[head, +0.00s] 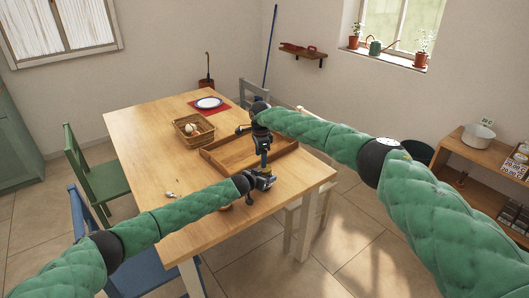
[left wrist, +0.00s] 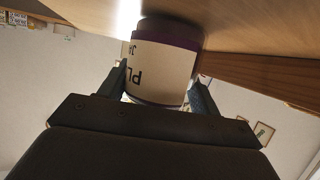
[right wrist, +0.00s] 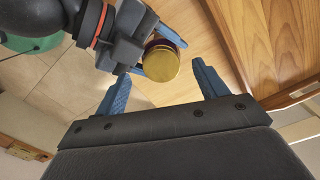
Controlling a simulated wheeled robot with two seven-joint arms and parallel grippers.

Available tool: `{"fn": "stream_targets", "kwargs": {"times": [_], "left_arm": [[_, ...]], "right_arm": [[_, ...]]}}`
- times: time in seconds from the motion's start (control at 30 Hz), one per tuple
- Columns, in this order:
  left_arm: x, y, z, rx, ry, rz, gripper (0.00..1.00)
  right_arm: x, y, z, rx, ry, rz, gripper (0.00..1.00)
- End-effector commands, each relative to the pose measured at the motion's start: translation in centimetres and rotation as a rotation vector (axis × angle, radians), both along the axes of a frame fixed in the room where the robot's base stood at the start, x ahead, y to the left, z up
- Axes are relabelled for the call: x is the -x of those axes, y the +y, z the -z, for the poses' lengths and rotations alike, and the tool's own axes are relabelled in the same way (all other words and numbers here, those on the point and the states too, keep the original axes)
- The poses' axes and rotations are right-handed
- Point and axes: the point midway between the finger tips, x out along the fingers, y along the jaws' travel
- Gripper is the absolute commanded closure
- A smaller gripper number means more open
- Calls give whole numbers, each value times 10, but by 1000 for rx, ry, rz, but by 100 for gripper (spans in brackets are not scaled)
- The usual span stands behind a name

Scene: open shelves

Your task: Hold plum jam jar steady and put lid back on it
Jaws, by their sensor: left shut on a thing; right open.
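The plum jam jar (left wrist: 160,65) is dark purple with a cream label, upside down in the left wrist view. My left gripper (left wrist: 162,85) is shut on its sides, at the table. In the right wrist view a round gold lid (right wrist: 161,64) covers the jar's top; I cannot tell how tightly it sits. My right gripper (right wrist: 160,76) is open and empty, its fingers apart above the jar and lid. In the head view my left gripper (head: 260,183) and right gripper (head: 265,166) are close together near the table's front edge, and the jar is mostly hidden.
A wooden tray (head: 222,160) lies just behind the grippers. A wicker basket (head: 194,130) and a plate (head: 208,103) on a red mat are farther back. A small pale item (head: 171,195) lies at the left. Chairs stand around the table.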

Motion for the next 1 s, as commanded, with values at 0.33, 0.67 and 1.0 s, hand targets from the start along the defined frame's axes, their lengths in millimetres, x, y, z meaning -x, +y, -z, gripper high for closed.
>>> {"fn": "stream_targets", "kwargs": {"times": [0.33, 0.67, 1.0], "left_arm": [[0, 0, 0, 0, 0, 0, 100], [0, 0, 1, 0, 0, 0, 100], [0, 0, 0, 0, 0, 0, 100]], "right_arm": [[3, 10, -16, 2, 1, -25, 28], [-2, -9, -26, 8, 1, 15, 28], [-4, -15, -28, 7, 0, 30, 28]]}}
